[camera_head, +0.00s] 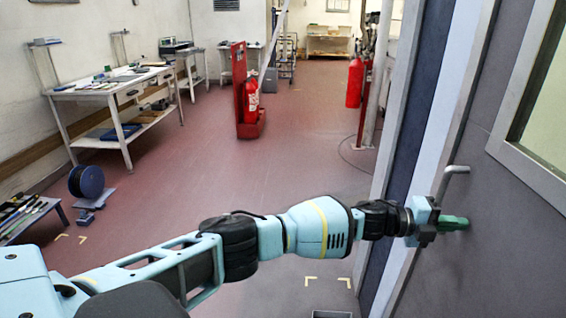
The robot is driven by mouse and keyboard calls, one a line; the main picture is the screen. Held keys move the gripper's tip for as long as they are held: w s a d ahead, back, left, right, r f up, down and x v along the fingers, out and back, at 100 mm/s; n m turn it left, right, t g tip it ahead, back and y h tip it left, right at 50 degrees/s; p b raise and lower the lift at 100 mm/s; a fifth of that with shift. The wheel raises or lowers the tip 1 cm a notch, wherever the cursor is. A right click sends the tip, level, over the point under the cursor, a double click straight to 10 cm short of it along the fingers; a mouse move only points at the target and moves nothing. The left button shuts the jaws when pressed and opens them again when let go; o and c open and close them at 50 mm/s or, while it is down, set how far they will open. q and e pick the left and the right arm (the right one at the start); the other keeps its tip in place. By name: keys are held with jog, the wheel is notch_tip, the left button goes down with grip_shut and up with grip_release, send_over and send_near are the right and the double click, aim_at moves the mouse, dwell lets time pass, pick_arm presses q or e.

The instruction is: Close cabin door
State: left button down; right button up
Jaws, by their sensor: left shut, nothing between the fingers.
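The cabin door (500,235) is a dark grey panel with a framed window, filling the right side of the head view. A bent metal handle (456,172) sticks out near its left edge. My left arm reaches across from the lower left. My left gripper (455,223), with green fingers, is shut and empty. Its fingertips are at the door face just below the handle; I cannot tell whether they touch the panel. The handle is not between the fingers. My right gripper is not in view.
A white workbench (108,88) with tools stands at the left wall. A red fire extinguisher (251,100) on a red stand is in the middle distance. Another extinguisher (355,83) hangs by a pole. The reddish floor (200,180) between them is open.

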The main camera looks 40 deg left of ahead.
pick_arm(q)
jog(key=shift+w+d+r, duration=0.1)
jog(key=shift+d+r, duration=0.35)
jog(key=shift+r, duration=0.3)
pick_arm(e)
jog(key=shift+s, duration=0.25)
pick_arm(q)
jog(key=shift+d+r, duration=0.1)
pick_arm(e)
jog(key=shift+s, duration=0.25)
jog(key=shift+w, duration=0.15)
pick_arm(q)
jog(key=f+p+v, duration=0.1)
jog(key=p+v, duration=0.1)
jog(key=v, duration=1.3)
jog(key=shift+f, duration=0.3)
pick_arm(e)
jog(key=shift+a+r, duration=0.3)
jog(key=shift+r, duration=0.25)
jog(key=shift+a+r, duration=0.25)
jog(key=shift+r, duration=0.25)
